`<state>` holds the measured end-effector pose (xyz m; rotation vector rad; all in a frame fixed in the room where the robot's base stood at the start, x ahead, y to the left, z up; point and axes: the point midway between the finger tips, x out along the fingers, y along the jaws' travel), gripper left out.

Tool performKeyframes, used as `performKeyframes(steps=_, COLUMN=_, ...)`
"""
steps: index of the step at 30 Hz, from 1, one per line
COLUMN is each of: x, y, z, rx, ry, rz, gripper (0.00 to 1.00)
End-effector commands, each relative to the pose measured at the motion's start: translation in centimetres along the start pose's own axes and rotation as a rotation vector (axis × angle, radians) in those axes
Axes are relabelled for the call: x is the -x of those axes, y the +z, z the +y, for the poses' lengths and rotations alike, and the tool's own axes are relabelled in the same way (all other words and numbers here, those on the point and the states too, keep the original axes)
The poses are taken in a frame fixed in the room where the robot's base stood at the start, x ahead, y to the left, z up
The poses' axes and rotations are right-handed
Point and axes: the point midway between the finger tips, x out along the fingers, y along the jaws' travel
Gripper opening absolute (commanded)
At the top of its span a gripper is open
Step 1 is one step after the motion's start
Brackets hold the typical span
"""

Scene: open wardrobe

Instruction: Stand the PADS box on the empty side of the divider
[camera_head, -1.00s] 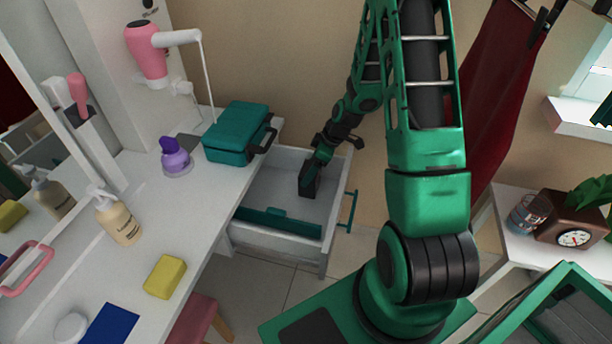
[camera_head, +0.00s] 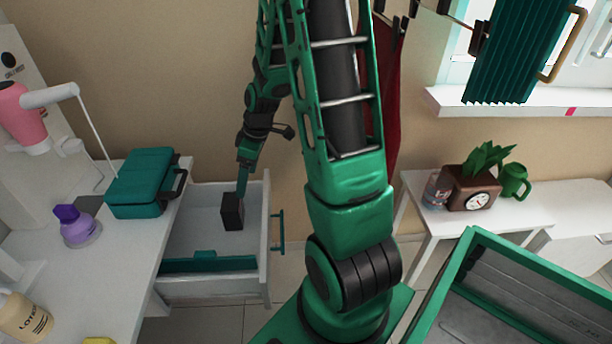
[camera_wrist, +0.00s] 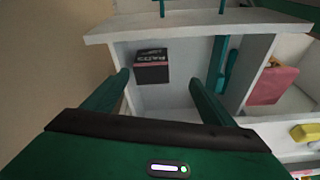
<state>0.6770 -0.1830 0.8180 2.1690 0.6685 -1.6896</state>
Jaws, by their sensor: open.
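The PADS box (camera_head: 232,213), small and black, stands upright on the drawer floor in the wide part of the open white drawer (camera_head: 262,240), near its far end. The teal divider (camera_head: 210,263) runs along the drawer's near side, apart from the box. In the wrist view the box (camera_wrist: 151,68) shows a pink band and upside-down lettering, and the divider (camera_wrist: 217,68) lies to its right. My gripper (camera_head: 242,184) is over the box in the head view. In the wrist view its fingers (camera_wrist: 158,82) are wide apart, with the box beyond their tips, not gripped.
A side table with a brown clock planter (camera_head: 470,190) stands at right.

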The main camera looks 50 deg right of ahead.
Motion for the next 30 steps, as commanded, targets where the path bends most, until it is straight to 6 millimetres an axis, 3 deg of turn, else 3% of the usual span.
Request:
performKeyframes(steps=1, x=1.9, y=0.6, z=-0.6, rx=-0.048, ry=0.016, rz=-0.02, gripper=0.78)
performKeyframes(steps=6, x=7.3, y=3.7, z=-3.1, rx=-0.26, ry=0.06, rz=-0.095, gripper=0.78)
performKeyframes(steps=15, x=15.1, y=10.0, z=-8.8, rx=-0.675, ry=0.134, rz=-0.176, gripper=0.78)
performKeyframes(steps=24, x=19.3, y=15.4, z=-14.4, rx=-1.032, ry=0.167, rz=-0.207, gripper=0.78)
performKeyframes(steps=30, x=19.9, y=16.7, z=-15.4, rx=-1.113, ry=0.17, rz=-0.214, gripper=0.78)
